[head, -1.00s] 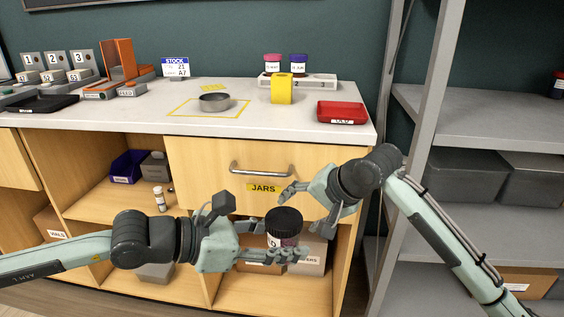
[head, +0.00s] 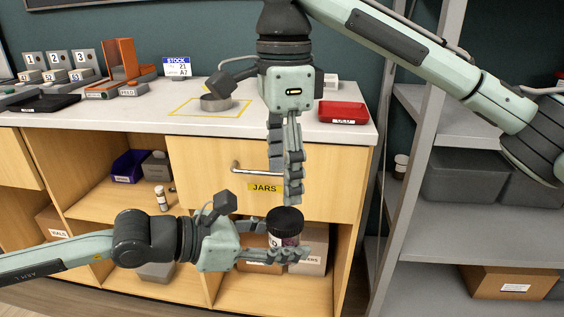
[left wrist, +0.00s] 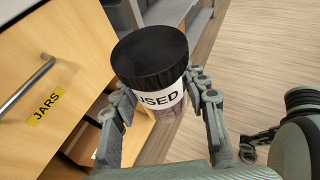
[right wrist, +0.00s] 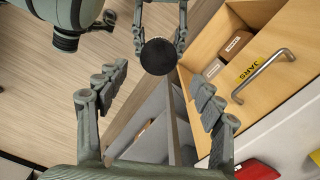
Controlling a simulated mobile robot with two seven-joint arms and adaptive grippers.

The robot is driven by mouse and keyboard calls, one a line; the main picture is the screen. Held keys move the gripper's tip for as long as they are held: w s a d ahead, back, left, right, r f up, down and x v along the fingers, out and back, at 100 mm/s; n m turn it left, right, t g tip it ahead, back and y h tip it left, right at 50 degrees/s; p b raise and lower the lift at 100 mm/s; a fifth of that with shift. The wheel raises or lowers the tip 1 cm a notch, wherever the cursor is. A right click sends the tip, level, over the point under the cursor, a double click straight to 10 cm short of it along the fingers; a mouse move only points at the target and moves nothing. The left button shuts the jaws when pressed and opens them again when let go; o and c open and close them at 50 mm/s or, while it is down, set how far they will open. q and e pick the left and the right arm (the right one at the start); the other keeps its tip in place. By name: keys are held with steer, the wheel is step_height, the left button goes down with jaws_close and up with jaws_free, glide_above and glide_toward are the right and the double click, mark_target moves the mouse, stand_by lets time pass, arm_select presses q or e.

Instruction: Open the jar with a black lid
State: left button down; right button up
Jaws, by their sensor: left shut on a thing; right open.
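The jar with a black lid (head: 285,220) is held upright in front of the open lower cabinet, below the JARS drawer. My left gripper (head: 276,247) is shut on its body, under the lid. In the left wrist view the jar's white label (left wrist: 160,99) shows part of a word, "SED", and the black lid (left wrist: 150,54) is on top. My right gripper (head: 285,200) points straight down above the lid, open and empty. In the right wrist view the lid (right wrist: 158,56) lies beyond and between the open fingers (right wrist: 157,92), with a gap left.
The JARS drawer (head: 212,160) is shut, its handle (head: 236,168) close to my right gripper. A red tray (head: 343,112) and a grey round dish (head: 216,103) stand on the counter (head: 190,122). A grey shelf rack (head: 440,215) stands at right.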

mark_target(283, 217)
step_height(283, 217, down, 7)
steer(key=shift+r, duration=0.1)
steer(key=shift+c, duration=0.4)
